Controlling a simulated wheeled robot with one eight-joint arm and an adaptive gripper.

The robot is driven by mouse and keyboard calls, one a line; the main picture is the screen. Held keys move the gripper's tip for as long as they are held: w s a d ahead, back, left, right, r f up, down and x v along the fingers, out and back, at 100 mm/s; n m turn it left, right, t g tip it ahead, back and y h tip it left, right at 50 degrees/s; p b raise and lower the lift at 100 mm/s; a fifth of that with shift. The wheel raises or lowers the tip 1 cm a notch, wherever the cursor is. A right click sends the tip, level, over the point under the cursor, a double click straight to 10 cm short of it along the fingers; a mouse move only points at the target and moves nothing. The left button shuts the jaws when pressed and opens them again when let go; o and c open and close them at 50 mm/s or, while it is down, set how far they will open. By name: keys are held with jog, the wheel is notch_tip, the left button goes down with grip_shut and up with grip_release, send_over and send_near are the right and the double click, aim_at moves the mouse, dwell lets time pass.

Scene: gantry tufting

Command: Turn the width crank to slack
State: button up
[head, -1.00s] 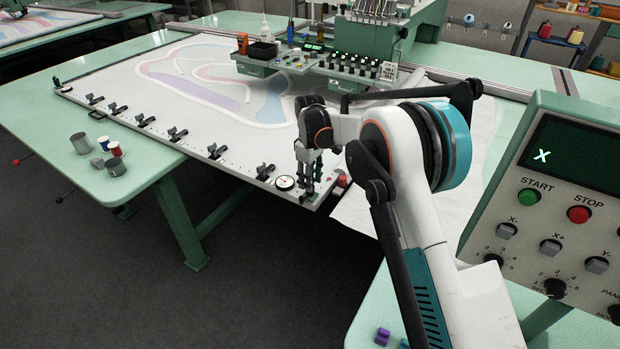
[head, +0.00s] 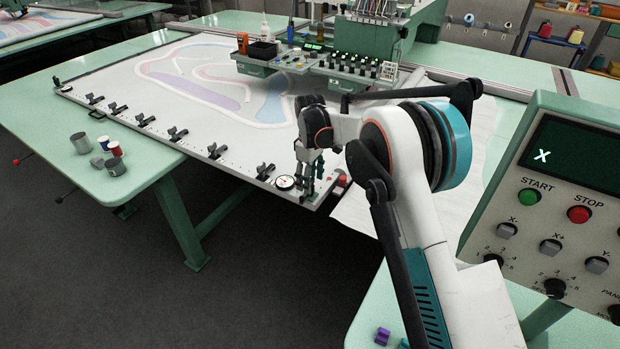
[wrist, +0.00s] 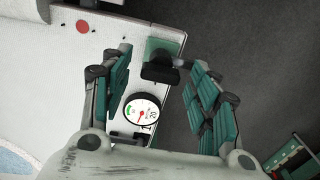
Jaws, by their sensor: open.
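My gripper (head: 309,190) is at the near right corner of the frame table (head: 235,169), pointing down with its fingers apart. In the wrist view my gripper (wrist: 163,100) is open and empty. A black handle-like part on a green block (wrist: 160,66) lies between the fingers, apart from both pads; it looks like the width crank, but I cannot be sure. A round white dial (wrist: 141,112) with a red needle and a green zone sits just below it. The dial also shows in the head view (head: 285,182), left of the fingers. The fingers hide the crank in the head view.
Black clamps (head: 177,134) line the frame's near edge. A red button (head: 343,181) is at the corner, right of my gripper. A control panel (head: 575,200) stands at the right. Small cylinders and spools (head: 97,152) stand at the left. The floor in front is clear.

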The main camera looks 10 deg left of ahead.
notch_tip(320, 180, up, 12)
dwell(0.5)
